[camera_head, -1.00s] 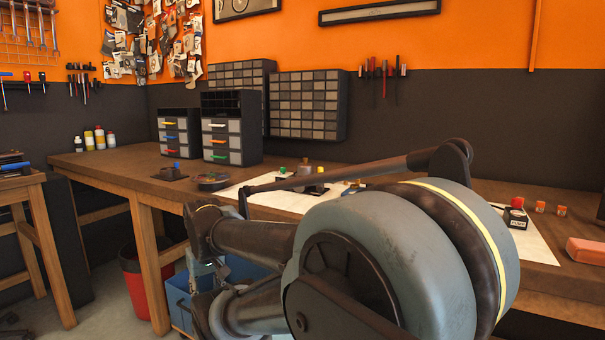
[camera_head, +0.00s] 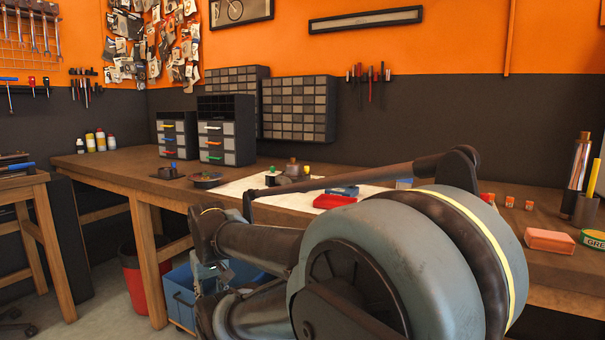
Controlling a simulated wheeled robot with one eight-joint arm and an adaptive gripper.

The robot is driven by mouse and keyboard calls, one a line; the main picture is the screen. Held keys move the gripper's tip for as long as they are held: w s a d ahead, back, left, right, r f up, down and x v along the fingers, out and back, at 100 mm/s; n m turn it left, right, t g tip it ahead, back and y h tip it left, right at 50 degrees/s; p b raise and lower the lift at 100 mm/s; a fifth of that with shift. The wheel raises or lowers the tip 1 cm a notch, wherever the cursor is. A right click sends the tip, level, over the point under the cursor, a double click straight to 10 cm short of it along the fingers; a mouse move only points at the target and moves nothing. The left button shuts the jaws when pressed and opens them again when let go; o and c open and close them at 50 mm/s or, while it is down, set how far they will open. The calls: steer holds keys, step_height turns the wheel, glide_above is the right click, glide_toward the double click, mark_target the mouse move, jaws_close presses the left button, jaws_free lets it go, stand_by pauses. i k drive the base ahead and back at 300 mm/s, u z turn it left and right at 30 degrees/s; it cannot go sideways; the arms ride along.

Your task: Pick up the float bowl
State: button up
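I cannot pick out the float bowl for certain. A small grey-brown part (camera_head: 292,169) stands on the white sheet (camera_head: 237,190) on the long wooden workbench, and its details are too small to tell. A dark part with a green top (camera_head: 270,178) is beside it on the left. My arm fills the lower middle and right of the view and hides part of the bench. I cannot make out my gripper's fingertips in this view.
A red tray (camera_head: 333,202) and a blue tray (camera_head: 343,191) are just behind my arm. Drawer cabinets (camera_head: 226,132) stand at the back. A red block (camera_head: 550,240), a green-labelled tin (camera_head: 593,238) and a copper-coloured cylinder (camera_head: 577,165) are at right. A blue bin (camera_head: 186,293) is below the bench.

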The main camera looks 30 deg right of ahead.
mark_target(292, 168)
steer(key=k, duration=0.2)
steer(key=z, duration=2.15)
steer(key=k, duration=0.65)
steer(key=u, duration=1.75)
steer(key=i, duration=1)
